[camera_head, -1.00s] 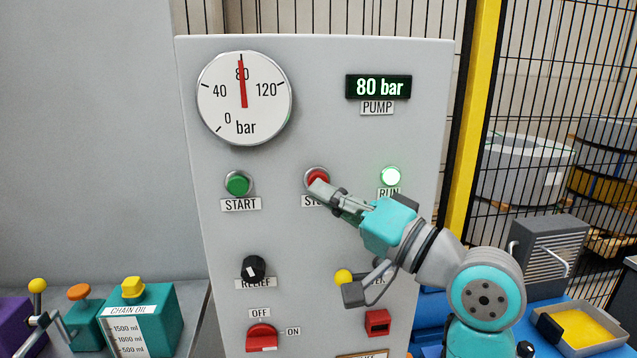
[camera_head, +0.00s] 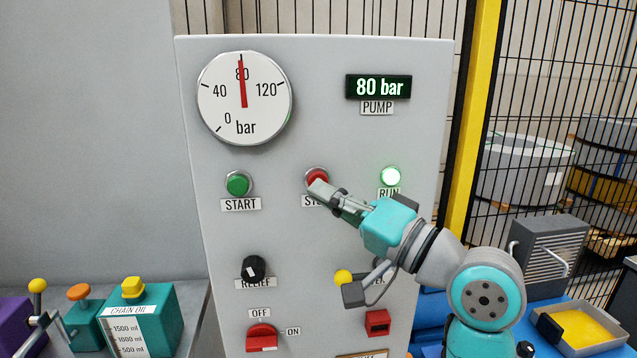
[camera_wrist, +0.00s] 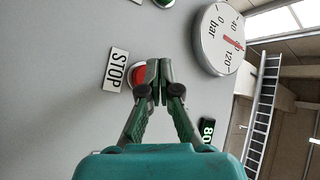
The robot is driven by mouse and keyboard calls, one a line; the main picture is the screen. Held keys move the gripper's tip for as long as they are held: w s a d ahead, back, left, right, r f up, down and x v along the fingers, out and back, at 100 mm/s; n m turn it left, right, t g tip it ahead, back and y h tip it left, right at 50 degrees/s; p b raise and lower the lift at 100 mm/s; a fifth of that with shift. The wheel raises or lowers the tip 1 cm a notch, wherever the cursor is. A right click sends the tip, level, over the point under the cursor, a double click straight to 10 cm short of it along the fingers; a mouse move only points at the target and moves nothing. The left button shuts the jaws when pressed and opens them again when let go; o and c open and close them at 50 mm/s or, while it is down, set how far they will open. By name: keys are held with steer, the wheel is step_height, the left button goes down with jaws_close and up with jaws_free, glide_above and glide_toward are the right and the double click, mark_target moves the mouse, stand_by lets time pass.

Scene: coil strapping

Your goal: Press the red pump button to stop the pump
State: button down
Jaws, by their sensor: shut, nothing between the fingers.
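The red stop button (camera_head: 317,177) sits in a metal ring on the grey panel, above a label that my gripper partly covers. It also shows in the wrist view (camera_wrist: 139,74), beside the STOP label (camera_wrist: 116,70). My gripper (camera_head: 318,187) is shut and empty, its fingertips in front of the lower part of the button. In the wrist view my gripper (camera_wrist: 159,66) overlaps one edge of the button. I cannot tell whether the tips touch it. The RUN lamp (camera_head: 391,176) glows green, and the pump display (camera_head: 379,87) reads 80 bar.
The green START button (camera_head: 238,184) is left of the red one. The gauge (camera_head: 244,98) points to 80. Below are the black relief knob (camera_head: 253,268), a yellow-tipped lever (camera_head: 343,277) and a red OFF/ON switch (camera_head: 262,337). A bench with a chain oil can (camera_head: 140,315) stands left.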

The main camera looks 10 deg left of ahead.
steer(key=shift+w+a, duration=0.1)
steer(key=shift+w, duration=0.1)
steer(key=shift+w, duration=0.2)
steer(key=shift+w+a, duration=0.15)
steer(key=shift+w, duration=0.35)
stand_by(1.0)
steer(key=shift+s, duration=0.15)
steer(key=shift+s+d, duration=0.25)
steer(key=shift+s, duration=0.5)
steer(key=shift+s+d, duration=0.25)
steer(key=shift+s, duration=0.55)
steer(key=shift+s+d, duration=0.2)
steer(key=shift+s, duration=0.6)
steer(key=shift+s+d, duration=0.25)
steer(key=shift+s, duration=0.55)
